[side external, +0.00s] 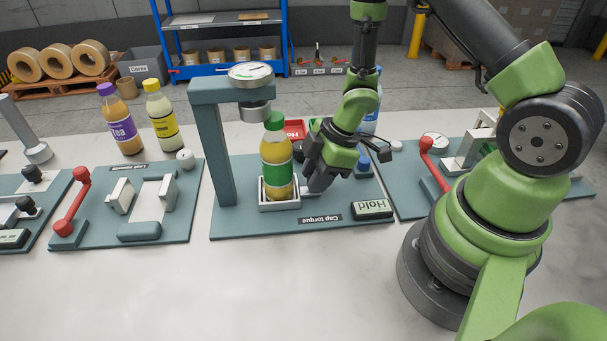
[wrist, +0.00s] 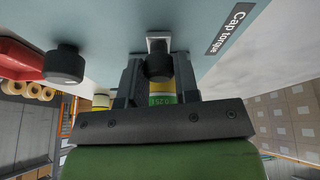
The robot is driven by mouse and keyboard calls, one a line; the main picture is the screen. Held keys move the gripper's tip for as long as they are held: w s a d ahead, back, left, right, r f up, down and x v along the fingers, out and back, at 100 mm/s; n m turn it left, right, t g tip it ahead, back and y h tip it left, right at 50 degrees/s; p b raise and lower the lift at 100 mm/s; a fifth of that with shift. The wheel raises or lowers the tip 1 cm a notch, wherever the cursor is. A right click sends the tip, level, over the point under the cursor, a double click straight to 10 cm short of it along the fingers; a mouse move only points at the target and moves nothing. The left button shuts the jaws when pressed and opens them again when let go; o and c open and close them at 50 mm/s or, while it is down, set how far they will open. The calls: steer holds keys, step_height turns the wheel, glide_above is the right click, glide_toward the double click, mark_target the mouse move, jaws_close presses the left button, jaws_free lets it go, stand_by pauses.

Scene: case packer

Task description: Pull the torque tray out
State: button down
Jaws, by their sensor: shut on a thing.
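The torque tray (side external: 279,207) is a small pale tray on the teal cap torque base (side external: 240,225). An orange-yellow bottle (side external: 277,171) with a green cap and green label stands upright in it. My gripper (side external: 317,185) is low at the tray's right side, shut on its handle. In the wrist view my gripper (wrist: 158,72) has its fingers on either side of the dark handle knob (wrist: 158,66), with a pale part of the tray beyond it. The gauge head (side external: 251,75) is on a post just behind and left of the bottle cap. The fingertip contact is partly hidden.
A "Hold" display (side external: 372,209) sits on the base's right front. A red bin (side external: 295,129) and a blue-capped bottle (side external: 368,112) are behind my gripper. A station with a red lever (side external: 74,203) is at left, another at right. The front of the table is clear.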

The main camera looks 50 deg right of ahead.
steer(key=s+d, duration=0.5)
steer(key=shift+s+d, duration=0.15)
steer(key=shift+d, duration=0.2)
steer(key=c, duration=0.9)
jaws_free()
steer(key=shift+o, duration=0.2)
steer(key=shift+r, duration=0.1)
steer(key=v, duration=0.9)
steer(key=shift+r, duration=0.35)
steer(key=shift+s, duration=0.2)
